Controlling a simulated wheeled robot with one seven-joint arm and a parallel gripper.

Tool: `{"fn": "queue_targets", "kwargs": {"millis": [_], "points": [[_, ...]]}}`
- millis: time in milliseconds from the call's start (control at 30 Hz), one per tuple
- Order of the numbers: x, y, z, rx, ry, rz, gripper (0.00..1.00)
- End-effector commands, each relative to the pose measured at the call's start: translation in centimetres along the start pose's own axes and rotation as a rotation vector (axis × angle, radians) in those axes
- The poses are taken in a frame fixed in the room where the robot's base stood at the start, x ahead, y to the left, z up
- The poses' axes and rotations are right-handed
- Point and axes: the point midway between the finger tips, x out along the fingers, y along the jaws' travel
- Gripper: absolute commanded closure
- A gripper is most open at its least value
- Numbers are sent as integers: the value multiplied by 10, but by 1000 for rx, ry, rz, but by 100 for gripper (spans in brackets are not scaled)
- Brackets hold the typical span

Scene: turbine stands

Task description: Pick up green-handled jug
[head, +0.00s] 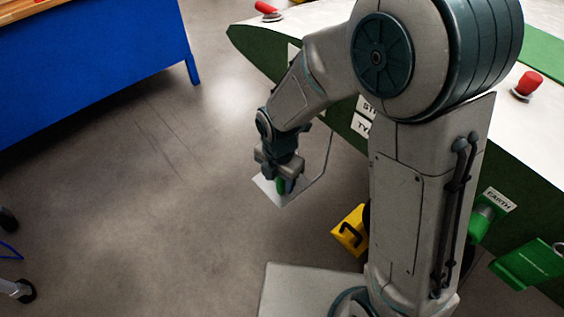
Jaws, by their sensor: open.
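A pale grey flat-looking shape (287,199) lies just below and around the green piece. I cannot tell whether it is the jug's body or a plate under it. My gripper and wrist hide most of this spot.
A green stand with a white top (312,14) runs along the right. A yellow object with a black handle (350,232) is by its foot. Red knobs (528,83) sit on top. A blue bench (90,65) stands at upper left. The floor between is clear.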

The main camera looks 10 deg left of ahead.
Motion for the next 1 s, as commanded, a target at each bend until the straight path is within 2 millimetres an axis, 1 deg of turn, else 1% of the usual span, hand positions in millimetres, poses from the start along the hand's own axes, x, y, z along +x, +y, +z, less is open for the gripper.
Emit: {"fn": "queue_targets", "kwargs": {"millis": [300,400,567,600,667,700,767,800,1000], "points": [[44,2,2,-1,1,-2,50],[50,3,2,-1,-1,0,50],[49,3,1,-2,-1,1,50],[49,3,1,-2,-1,1,53],[49,3,1,-2,-1,1,70],[49,3,1,-2,-1,1,81],[48,3,1,-2,-1,1,98],[48,3,1,-1,-1,1,100],[48,3,2,-1,-1,1,100]]}}
